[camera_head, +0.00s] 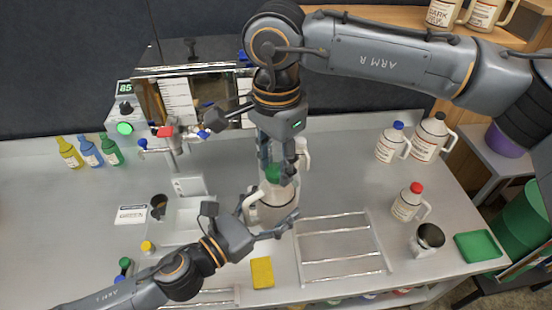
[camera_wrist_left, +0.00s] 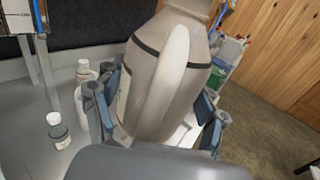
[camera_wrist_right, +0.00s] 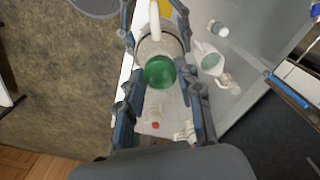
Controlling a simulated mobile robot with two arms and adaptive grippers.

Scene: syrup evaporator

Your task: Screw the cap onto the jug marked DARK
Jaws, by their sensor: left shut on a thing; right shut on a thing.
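A pale jug (camera_head: 272,210) stands upright on the steel counter, with its wide body and handle also showing in the left wrist view (camera_wrist_left: 165,75). Any marking on it is hidden or unreadable. My left gripper (camera_head: 258,214) is shut around the jug's body, one finger on each side. A green cap (camera_head: 273,172) is at the top of the jug, and it shows above the jug in the right wrist view (camera_wrist_right: 160,72). My right gripper (camera_head: 276,168) points down from above, shut on the green cap. I cannot tell whether the cap is threaded on the neck.
A wire rack (camera_head: 340,250) and yellow sponge (camera_head: 262,272) lie near the front. A jug lettered DARK (camera_head: 440,13) is on the upper shelf. The evaporator (camera_head: 190,100) is behind.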

